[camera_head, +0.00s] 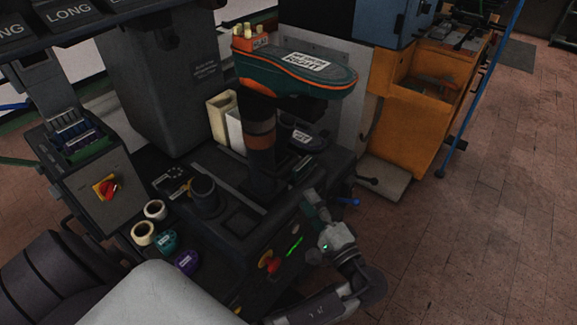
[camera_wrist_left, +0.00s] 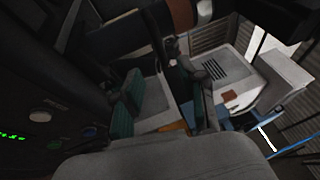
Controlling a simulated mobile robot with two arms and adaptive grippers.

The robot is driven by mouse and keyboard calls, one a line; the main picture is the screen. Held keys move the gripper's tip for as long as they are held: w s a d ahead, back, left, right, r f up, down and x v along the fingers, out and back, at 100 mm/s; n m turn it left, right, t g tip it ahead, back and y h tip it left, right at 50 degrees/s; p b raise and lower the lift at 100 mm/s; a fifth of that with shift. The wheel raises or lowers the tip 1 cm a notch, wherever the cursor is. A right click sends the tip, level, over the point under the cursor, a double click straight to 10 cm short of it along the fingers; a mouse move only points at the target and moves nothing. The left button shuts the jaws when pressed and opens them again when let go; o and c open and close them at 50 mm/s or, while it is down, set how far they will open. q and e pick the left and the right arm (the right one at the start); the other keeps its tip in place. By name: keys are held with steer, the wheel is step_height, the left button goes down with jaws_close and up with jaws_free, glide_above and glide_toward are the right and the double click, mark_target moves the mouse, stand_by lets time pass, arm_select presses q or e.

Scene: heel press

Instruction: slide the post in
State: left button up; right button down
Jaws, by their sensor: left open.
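The post (camera_head: 261,158) is a dark upright column with a brown band. It stands on the black machine bed (camera_head: 238,222) under a teal and orange shoe-shaped form (camera_head: 300,76) with a white label. My left gripper (camera_head: 312,203) is at the front right of the bed, to the right of and below the post, apart from it in the picture. In the left wrist view its two teal-padded fingers (camera_wrist_left: 160,108) are spread with nothing visibly held between them. A brown-banded dark part, apparently the post (camera_wrist_left: 180,18), crosses the top of that view. My right gripper is not seen.
A red knob (camera_head: 270,262) and a green display (camera_head: 294,246) are on the front panel near my left arm. Several tape-like rolls (camera_head: 155,210) lie at the left. An orange cabinet (camera_head: 411,130) stands behind right. The floor at right is mostly clear.

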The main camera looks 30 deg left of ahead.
mark_target(286, 165)
arm_select(q)
steer(key=shift+p+x, duration=1)
steer(key=shift+x, duration=4.85)
jaws_close()
steer(key=shift+f, duration=0.1)
